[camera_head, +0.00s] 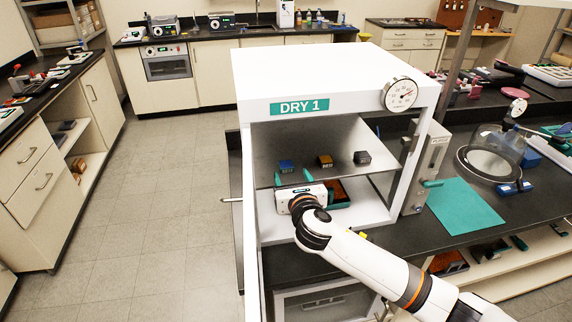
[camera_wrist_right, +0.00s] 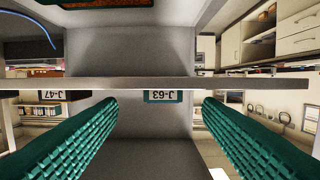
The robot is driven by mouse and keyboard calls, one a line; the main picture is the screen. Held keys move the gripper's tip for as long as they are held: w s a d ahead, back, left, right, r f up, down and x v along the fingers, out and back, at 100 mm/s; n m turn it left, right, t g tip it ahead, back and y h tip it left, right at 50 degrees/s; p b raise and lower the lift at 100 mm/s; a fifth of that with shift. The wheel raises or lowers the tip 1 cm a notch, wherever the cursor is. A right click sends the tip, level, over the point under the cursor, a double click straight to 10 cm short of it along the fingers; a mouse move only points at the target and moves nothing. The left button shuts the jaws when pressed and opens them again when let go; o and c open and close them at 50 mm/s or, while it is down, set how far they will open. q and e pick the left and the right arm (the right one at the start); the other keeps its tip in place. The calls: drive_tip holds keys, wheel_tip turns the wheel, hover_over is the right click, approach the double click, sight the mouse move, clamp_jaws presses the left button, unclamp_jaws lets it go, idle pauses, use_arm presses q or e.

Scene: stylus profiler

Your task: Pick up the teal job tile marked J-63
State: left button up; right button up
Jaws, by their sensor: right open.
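The teal job tile marked J-63 (camera_wrist_right: 162,96) shows in the right wrist view, its label upside down, centred between my fingers and beyond their tips. In the head view it appears to be the small blue-teal block (camera_head: 287,165) at the left of the shelf (camera_head: 345,142) inside the DRY 1 cabinet. My right gripper (camera_head: 293,177) reaches into the cabinet with its two green fingers spread in front of that block. Nothing is between the fingers. My left gripper is not in view.
A tile marked J-47 (camera_wrist_right: 50,96) stands beside it; an orange-brown block (camera_head: 325,160) and a dark grey block (camera_head: 362,157) share the shelf. The cabinet walls and the shelf edge (camera_wrist_right: 160,84) are close to my gripper. A teal mat (camera_head: 465,207) lies on the bench outside.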

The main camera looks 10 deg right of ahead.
sight(287, 166)
drive_tip(key=shift+w+r, duration=0.1)
drive_tip(key=shift+w, duration=0.2)
drive_tip(key=w, duration=0.2)
drive_tip(key=w+p, duration=0.1)
drive_tip(key=w, duration=0.1)
drive_tip(key=shift+a+f+p, duration=0.2)
drive_tip(key=shift+p, duration=0.1)
drive_tip(key=shift+w+f, duration=0.1)
drive_tip(key=shift+w, duration=0.25)
drive_tip(key=shift+s, duration=0.1)
drive_tip(key=c, duration=1.1)
